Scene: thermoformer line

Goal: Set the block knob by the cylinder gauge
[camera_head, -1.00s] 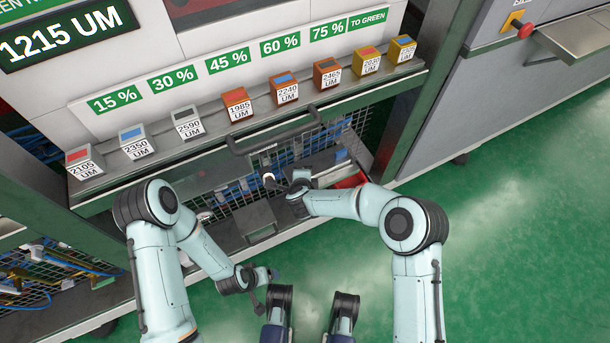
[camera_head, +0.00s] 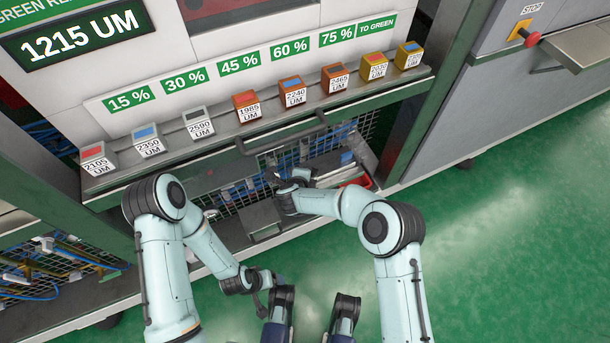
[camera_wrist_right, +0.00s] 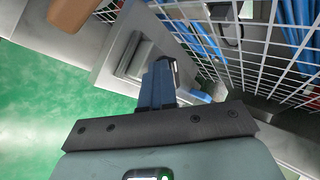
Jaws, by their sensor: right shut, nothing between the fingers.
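Several labelled blocks sit in a row on the shelf: grey ones at the left, such as the 2105 UM block (camera_head: 97,157), orange ones mid-row, such as the 1985 UM block (camera_head: 247,105), and yellow ones at the right, such as the 2030 UM block (camera_head: 375,67). I cannot make out which part is the block knob or the cylinder gauge. My right gripper (camera_head: 292,180) is below the shelf, in front of the mesh. In the right wrist view its blue fingers (camera_wrist_right: 160,75) are shut and empty. My left gripper (camera_head: 264,280) hangs low, away from the blocks; its fingers are unclear.
A display (camera_head: 85,35) reads 1215 UM. A percent strip (camera_head: 240,65) runs above the blocks. A dark bar handle (camera_head: 280,135) sticks out under the shelf. Wire mesh (camera_wrist_right: 255,50) is close to my right gripper. Green floor (camera_head: 480,220) lies open at the right.

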